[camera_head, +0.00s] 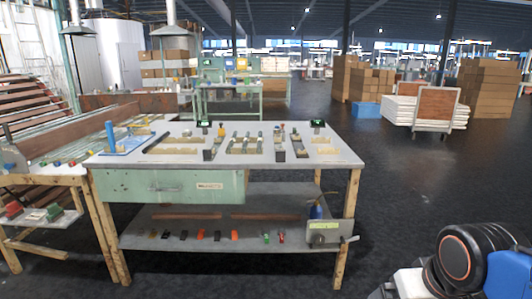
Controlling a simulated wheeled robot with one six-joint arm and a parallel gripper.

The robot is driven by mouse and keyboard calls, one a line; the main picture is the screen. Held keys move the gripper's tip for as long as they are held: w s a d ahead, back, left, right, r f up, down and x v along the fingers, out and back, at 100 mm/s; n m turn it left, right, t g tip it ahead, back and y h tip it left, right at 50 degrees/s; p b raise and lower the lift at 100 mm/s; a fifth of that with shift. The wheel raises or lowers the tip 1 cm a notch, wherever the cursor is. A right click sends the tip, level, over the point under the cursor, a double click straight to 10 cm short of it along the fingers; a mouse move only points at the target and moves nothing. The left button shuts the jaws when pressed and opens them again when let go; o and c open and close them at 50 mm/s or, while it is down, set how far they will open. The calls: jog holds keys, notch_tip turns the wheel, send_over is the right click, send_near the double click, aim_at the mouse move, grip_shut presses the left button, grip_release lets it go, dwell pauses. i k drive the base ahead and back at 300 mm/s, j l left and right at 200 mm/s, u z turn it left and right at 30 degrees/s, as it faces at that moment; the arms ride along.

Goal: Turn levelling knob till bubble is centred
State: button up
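A workbench with a grey top (215,162) and a pale green drawer front stands in the middle of the view. Several small devices and strips lie in rows on it. A small item with a yellowish top (221,131) stands near the back, and a dark upright one (281,135) stands to its right. I cannot tell which part is the levelling knob. No bubble can be made out at this size. My gripper is not in view; only part of my arm, black with an orange ring, shows at the lower right, apart from the bench.
A blue stand (110,138) is on the bench's left end. The lower shelf (180,221) holds several small items and a grey box (324,233). A side bench adjoins at left. A cart (435,109) and stacked cartons (490,88) stand behind. The dark floor at right is clear.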

aim_at(320, 241)
jog(key=i, duration=1.1)
